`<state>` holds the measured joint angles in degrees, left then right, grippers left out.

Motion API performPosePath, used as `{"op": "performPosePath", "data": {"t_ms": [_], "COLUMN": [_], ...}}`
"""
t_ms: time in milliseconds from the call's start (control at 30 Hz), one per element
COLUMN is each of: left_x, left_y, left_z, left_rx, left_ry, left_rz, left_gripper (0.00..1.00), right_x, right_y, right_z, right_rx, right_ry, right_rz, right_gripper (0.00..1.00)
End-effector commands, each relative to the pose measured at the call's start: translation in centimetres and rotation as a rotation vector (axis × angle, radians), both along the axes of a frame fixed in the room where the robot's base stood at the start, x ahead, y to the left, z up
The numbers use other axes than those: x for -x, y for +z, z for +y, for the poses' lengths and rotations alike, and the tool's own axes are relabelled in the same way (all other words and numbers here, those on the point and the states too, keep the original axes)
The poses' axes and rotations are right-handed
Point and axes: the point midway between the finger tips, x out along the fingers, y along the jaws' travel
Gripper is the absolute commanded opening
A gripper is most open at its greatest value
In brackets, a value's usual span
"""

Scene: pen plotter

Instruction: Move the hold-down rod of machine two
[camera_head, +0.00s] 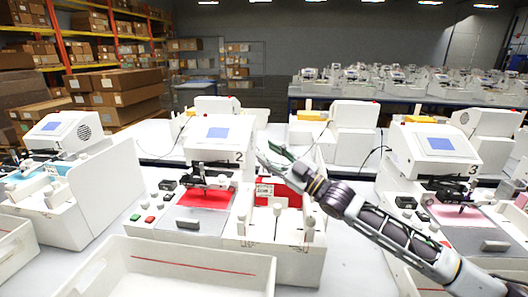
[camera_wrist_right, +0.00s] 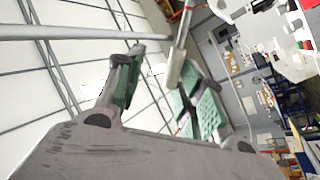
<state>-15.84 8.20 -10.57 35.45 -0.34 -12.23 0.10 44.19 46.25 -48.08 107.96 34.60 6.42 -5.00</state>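Machine two (camera_head: 212,142) is the white plotter with a blue screen and the number 2, at the middle of the head view. Its red plotting bed (camera_head: 206,197) lies under a dark pen carriage (camera_head: 212,178). I cannot tell for sure which part is the hold-down rod. My right gripper (camera_head: 279,160) is in front of the right part of machine two, above its red slot area and white knobs. In the right wrist view my right gripper (camera_wrist_right: 163,95) has its green-padded fingers apart. A pale rod-like shape shows beside one finger; I cannot tell whether they touch. My left gripper is not in view.
An empty white tray (camera_head: 190,262) stands in front of machine two. Another machine (camera_head: 65,165) stands at the left, and machine three (camera_head: 437,150) at the right, partly behind my right arm. More white machines stand behind. Shelves with boxes (camera_head: 115,85) are at the back left.

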Motion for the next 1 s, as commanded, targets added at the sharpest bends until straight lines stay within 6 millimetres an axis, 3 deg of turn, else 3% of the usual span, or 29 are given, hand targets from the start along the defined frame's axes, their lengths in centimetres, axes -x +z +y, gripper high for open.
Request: {"op": "performPosePath", "data": {"t_ms": [400, 1000], "left_x": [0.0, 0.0], "left_y": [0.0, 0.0], "left_z": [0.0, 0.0], "left_rx": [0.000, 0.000], "left_ry": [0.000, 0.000], "left_rz": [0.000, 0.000], "left_gripper": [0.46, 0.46], "right_x": [2.0, 2.4], "right_y": [-1.2, -1.3], "right_z": [-2.7, -3.0], "right_rx": [0.003, 0.002], "right_ry": [-0.004, -0.002], "right_rz": [0.001, 0.000], "right_gripper": [0.35, 0.35]}}
